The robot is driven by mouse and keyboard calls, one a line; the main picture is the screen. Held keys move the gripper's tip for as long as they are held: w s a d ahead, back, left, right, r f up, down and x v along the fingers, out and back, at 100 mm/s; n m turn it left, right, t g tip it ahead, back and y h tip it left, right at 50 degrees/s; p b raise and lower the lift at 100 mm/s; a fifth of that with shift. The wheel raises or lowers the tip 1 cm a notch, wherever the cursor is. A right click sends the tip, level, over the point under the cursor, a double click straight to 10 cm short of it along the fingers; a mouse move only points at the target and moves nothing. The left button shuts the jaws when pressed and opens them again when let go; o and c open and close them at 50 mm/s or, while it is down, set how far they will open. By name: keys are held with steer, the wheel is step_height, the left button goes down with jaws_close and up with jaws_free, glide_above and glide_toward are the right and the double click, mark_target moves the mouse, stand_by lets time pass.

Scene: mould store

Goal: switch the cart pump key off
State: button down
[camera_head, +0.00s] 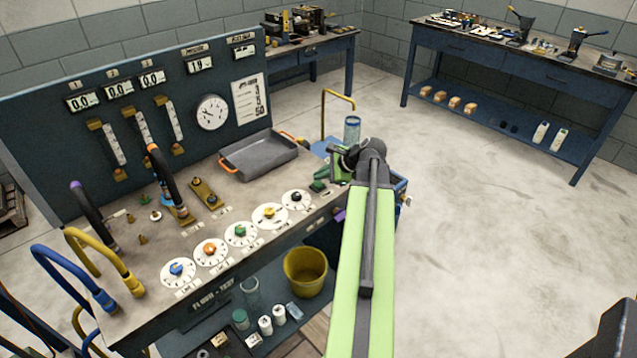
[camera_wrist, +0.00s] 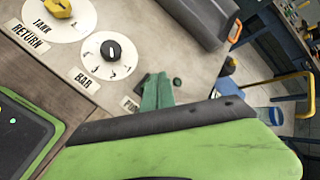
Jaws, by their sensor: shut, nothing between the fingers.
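My gripper (camera_wrist: 157,92) has green fingers and is shut with nothing held. In the head view it is over the right end of the bench (camera_head: 150,285), beside the black dial. In the wrist view its fingertips are beside a partly covered label (camera_wrist: 130,104) that seems to begin "PUM". A small dark round part (camera_wrist: 177,82) shows just beyond the fingertips; I cannot tell whether they touch. I cannot pick out the key for certain; my fingers and arm cover part of this area. A yellow handle (camera_head: 338,92) and a clear blue-tinted cylinder (camera_head: 352,129) stand behind the bench end.
A row of dials, ending in a black knob (camera_head: 296,197), lines the bench front. A grey tray (camera_head: 258,155) with orange handles lies behind them. Hoses rise at the left. A yellow bucket (camera_head: 305,271) stands below. The floor (camera_head: 480,230) at right is clear.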

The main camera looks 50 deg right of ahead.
mark_target(320, 184)
steer(key=shift+r, duration=0.45)
step_height(320, 184, up, 6)
steer(key=p, duration=0.6)
